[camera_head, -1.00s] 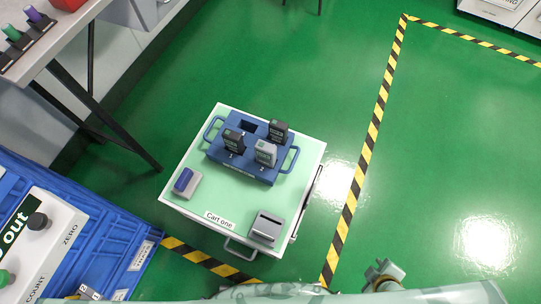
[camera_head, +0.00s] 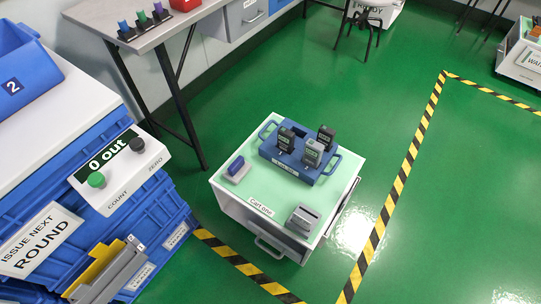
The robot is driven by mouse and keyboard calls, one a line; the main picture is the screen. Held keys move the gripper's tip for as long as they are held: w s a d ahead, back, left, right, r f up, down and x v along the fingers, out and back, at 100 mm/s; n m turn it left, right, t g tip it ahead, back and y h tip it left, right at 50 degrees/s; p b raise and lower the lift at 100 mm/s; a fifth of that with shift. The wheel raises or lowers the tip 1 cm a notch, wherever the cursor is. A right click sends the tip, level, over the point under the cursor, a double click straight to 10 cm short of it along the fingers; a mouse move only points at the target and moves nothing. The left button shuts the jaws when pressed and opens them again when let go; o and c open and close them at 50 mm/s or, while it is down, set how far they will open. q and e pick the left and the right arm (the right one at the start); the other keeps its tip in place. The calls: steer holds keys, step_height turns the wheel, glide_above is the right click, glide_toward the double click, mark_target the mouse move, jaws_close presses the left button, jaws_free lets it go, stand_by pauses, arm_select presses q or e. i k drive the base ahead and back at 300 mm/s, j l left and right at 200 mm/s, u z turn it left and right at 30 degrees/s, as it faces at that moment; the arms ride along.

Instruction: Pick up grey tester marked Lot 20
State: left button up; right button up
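A grey tester (camera_head: 313,153) stands upright in a blue carrier (camera_head: 325,179) with two side handles, on the pale green top of a white cart (camera_head: 230,203) labelled "Cart one". Two dark testers, one at the left (camera_head: 286,139) and one at the back right (camera_head: 326,137), stand in the same carrier. The lot markings on the testers are too small to read. Neither of my grippers shows in the head view.
A blue-and-grey block (camera_head: 237,169) and a grey slotted device (camera_head: 303,219) sit on the cart top. A "0 out" counter box (camera_head: 120,172) and blue crates (camera_head: 90,240) stand at the left. A grey bench (camera_head: 150,35) is behind them. Green floor (camera_head: 390,95) is open around the cart.

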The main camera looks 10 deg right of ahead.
mark_target(313, 153)
steer(key=l+u, duration=0.25)
steer(key=u, duration=0.15)
steer(key=i+l+u, duration=0.1)
steer(key=l+u, duration=0.15)
steer(key=u, duration=0.2)
steer(key=l+u, duration=0.25)
steer(key=u, duration=0.15)
steer(key=l+u, duration=0.2)
steer(key=u, duration=0.2)
steer(key=k, duration=0.05)
